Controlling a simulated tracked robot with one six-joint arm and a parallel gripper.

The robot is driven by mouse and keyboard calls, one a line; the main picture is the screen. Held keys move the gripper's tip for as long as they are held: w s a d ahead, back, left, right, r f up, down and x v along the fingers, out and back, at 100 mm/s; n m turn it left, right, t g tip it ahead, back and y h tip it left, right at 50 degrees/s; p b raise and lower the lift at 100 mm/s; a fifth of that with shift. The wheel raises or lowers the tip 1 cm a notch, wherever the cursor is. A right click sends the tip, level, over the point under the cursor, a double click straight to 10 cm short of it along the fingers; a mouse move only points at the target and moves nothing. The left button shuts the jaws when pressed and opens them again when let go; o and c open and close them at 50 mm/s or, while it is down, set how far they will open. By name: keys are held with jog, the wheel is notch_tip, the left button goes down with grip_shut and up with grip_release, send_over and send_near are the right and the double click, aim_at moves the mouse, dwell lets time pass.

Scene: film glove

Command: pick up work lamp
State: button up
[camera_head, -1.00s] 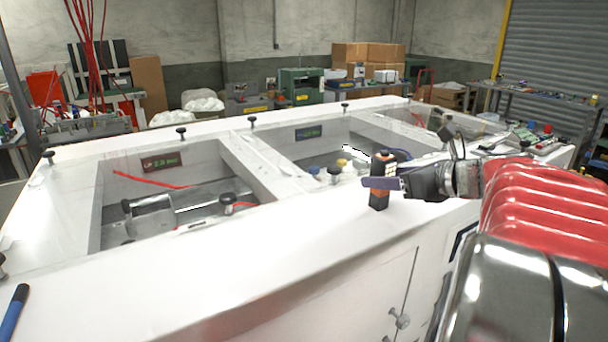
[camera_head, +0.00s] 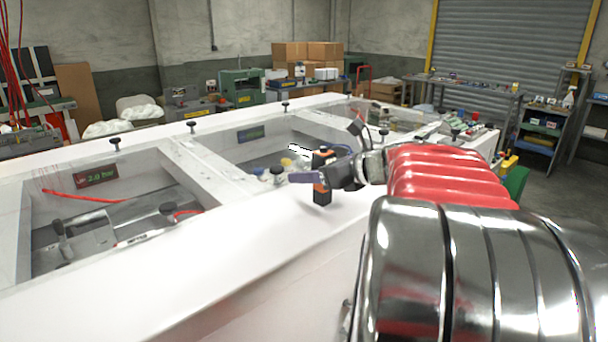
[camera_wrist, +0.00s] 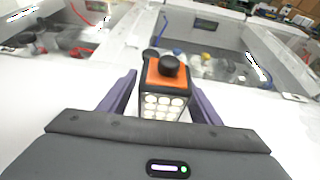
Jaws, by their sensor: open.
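The work lamp is a small black and orange block with a round black knob on top and a grid of white lights on one face. In the head view the work lamp (camera_head: 322,194) stands upright on the white rim of the machine. In the wrist view the work lamp (camera_wrist: 165,103) sits between the two purple fingers. My gripper (camera_wrist: 162,88) is open, one finger on each side of the lamp, with its light grid facing the palm. In the head view my gripper (camera_head: 312,178) is at the lamp, partly covering it.
The white machine top (camera_head: 200,285) has sunken bays beside the lamp, with a red hose (camera_head: 85,198) in the nearer one. Black knobs (camera_head: 192,127) stand up along the rim. A bench (camera_head: 470,92) and a shelf (camera_head: 545,135) stand at the far right.

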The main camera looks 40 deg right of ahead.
jog(key=shift+c, duration=0.6)
jog(key=c, duration=1.1)
jog(key=shift+r, duration=0.15)
notch_tip(320, 180, up, 10)
jog(key=shift+f, duration=0.1)
